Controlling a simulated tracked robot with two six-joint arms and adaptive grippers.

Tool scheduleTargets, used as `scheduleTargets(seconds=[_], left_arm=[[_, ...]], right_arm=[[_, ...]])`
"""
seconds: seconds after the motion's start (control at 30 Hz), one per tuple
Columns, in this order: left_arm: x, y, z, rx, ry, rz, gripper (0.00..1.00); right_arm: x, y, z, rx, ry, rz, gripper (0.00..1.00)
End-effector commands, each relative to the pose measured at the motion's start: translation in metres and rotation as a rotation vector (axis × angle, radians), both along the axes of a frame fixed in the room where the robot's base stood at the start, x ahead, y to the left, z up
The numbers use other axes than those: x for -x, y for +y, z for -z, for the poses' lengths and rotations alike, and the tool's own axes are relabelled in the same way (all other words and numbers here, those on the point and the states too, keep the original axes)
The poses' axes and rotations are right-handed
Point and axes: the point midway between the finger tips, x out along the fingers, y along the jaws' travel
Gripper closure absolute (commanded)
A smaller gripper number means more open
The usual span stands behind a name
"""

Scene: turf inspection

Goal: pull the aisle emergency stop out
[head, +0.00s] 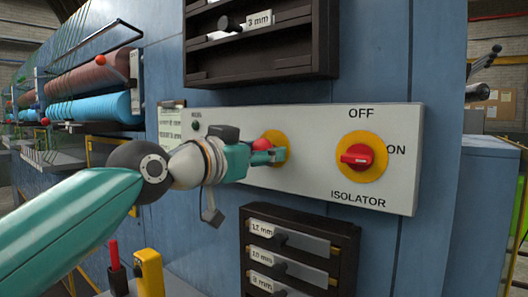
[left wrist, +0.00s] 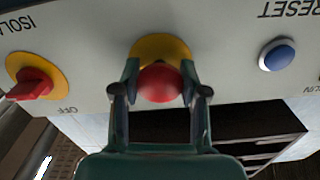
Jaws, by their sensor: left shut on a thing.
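The emergency stop is a red mushroom button (head: 263,145) on a yellow round plate (head: 279,139), on a light grey panel (head: 315,118). My left gripper (head: 272,156) is at the button from the left in the head view and partly covers it. In the left wrist view, the red button (left wrist: 160,84) sits between the two fingers of my left gripper (left wrist: 160,92), which are shut on it. The yellow plate (left wrist: 160,47) shows behind it. How far the button stands out from the plate is hard to tell. My right gripper is not in view.
To the right on the panel is a red rotary isolator switch (head: 357,156) on a yellow disc, marked ON and OFF. A blue reset button (left wrist: 278,55) shows in the left wrist view. Dark drawer racks sit above (head: 262,69) and below (head: 346,236) the panel.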

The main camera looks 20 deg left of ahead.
Motion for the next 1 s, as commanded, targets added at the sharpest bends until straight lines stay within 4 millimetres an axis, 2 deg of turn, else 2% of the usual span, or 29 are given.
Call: scheduleTargets(seconds=[0.27, 0.47, 0.5, 0.63, 0.67, 1.0], left_arm=[[0.017, 0.007, 0.001, 0.0, 0.0, -0.001, 1.0], [0.017, 0.006, 0.001, -0.001, 0.003, 0.0, 1.0], [0.017, 0.006, 0.001, -0.001, 0.003, 0.0, 0.55], [0.017, 0.006, 0.0, -0.001, 0.002, 0.001, 0.34], [0.017, 0.006, 0.0, -0.001, 0.002, 0.001, 0.3], [0.018, 0.006, 0.0, 0.0, 0.0, 0.001, 0.3]], right_arm=[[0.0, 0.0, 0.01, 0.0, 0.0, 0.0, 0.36], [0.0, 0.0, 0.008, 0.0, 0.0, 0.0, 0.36], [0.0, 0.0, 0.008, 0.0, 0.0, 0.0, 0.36], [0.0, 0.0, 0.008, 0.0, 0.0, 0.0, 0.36], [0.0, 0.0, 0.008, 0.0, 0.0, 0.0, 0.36], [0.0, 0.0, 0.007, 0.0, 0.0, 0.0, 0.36]])
